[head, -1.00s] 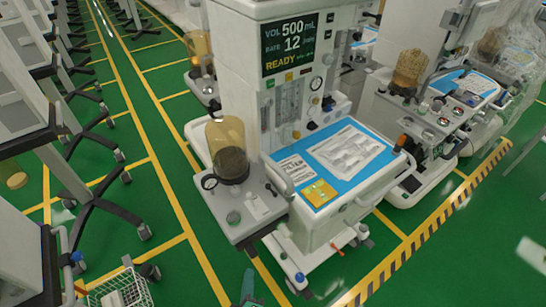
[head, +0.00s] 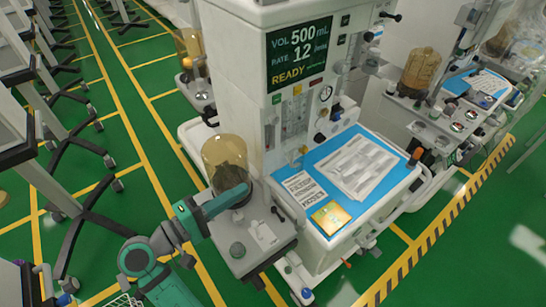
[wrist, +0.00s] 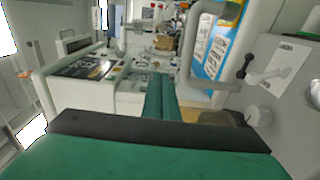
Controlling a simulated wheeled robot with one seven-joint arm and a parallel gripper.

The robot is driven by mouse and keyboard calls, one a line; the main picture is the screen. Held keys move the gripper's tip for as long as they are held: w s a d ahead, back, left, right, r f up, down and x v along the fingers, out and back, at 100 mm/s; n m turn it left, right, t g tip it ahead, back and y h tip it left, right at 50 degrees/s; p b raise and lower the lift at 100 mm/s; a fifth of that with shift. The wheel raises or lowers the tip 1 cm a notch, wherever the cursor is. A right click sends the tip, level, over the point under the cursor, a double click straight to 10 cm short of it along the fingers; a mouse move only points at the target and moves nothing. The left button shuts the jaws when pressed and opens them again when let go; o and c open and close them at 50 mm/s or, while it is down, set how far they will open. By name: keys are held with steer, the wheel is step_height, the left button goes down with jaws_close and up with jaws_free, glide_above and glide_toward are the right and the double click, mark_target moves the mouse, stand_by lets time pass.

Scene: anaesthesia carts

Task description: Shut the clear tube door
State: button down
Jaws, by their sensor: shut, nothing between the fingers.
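The anaesthesia machine (head: 240,90) stands in the middle of the head view. Its flow tubes (head: 294,115) are upright on the front panel, left of the gauge. A clear door over them is too faint to make out, so I cannot tell how far open it stands. My gripper (head: 246,188) is shut and empty. In the head view it reaches in from the lower left, in front of the lower part of the amber bellows canister (head: 224,152), below and left of the tubes. The wrist view shows its green fingers (wrist: 161,98) together.
A blue work surface (head: 322,164) with papers and a yellow pad is right of the canister. A grey bent pipe (wrist: 205,50) and black-ended lever are close in the wrist view. Other carts stand right and behind.

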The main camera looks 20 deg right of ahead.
steer(key=x, duration=1.2)
steer(key=shift+d+r, duration=0.15)
steer(key=shift+d, duration=0.15)
steer(key=shift+x, duration=0.8)
